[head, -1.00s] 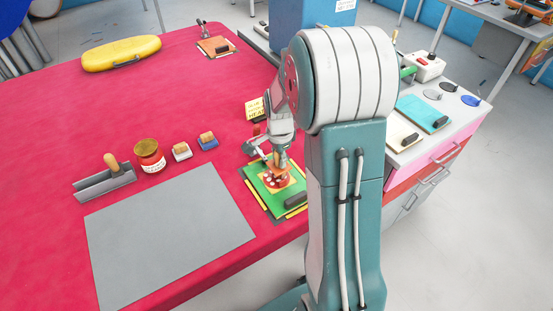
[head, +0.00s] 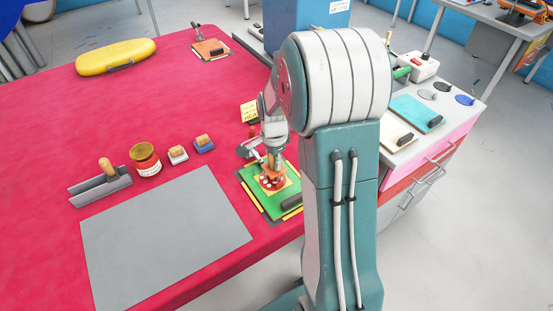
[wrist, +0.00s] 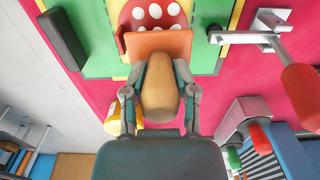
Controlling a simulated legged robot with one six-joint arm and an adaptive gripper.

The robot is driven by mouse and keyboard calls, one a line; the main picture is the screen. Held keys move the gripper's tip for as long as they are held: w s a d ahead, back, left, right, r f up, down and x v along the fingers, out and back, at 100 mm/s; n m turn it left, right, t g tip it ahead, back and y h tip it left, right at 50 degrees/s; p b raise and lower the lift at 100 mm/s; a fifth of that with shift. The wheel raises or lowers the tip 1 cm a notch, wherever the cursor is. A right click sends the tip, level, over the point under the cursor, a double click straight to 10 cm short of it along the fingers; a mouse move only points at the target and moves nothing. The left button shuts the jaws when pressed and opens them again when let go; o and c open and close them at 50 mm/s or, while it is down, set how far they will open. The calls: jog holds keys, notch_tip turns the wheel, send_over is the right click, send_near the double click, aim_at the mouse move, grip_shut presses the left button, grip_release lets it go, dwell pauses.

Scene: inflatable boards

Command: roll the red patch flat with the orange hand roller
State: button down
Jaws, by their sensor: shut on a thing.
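My gripper (wrist: 160,110) is shut on the wooden handle of the orange hand roller (wrist: 160,43). In the head view my gripper (head: 272,158) points down over the green board (head: 254,196). The roller's orange end lies over the edge of the red patch (wrist: 152,12), which has white dots. The patch also shows in the head view (head: 271,183), on a yellow-orange area of the board, partly hidden by the roller. I cannot tell whether the roller presses on it.
A black block (head: 291,202) sits on the board's near right corner. A red-handled metal clamp (wrist: 300,90) stands close beside the gripper. A grey mat (head: 165,240), a jar (head: 146,160) and two small blocks lie left. The red table's middle is clear.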

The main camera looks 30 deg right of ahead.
jog(key=shift+s+a, duration=0.1)
jog(key=shift+a, duration=1.85)
jog(key=shift+d, duration=3)
jog(key=shift+a+f, duration=0.1)
jog(key=shift+a, duration=2.9)
jog(key=shift+r, duration=0.25)
notch_tip(320, 180, up, 7)
jog(key=shift+f, duration=0.1)
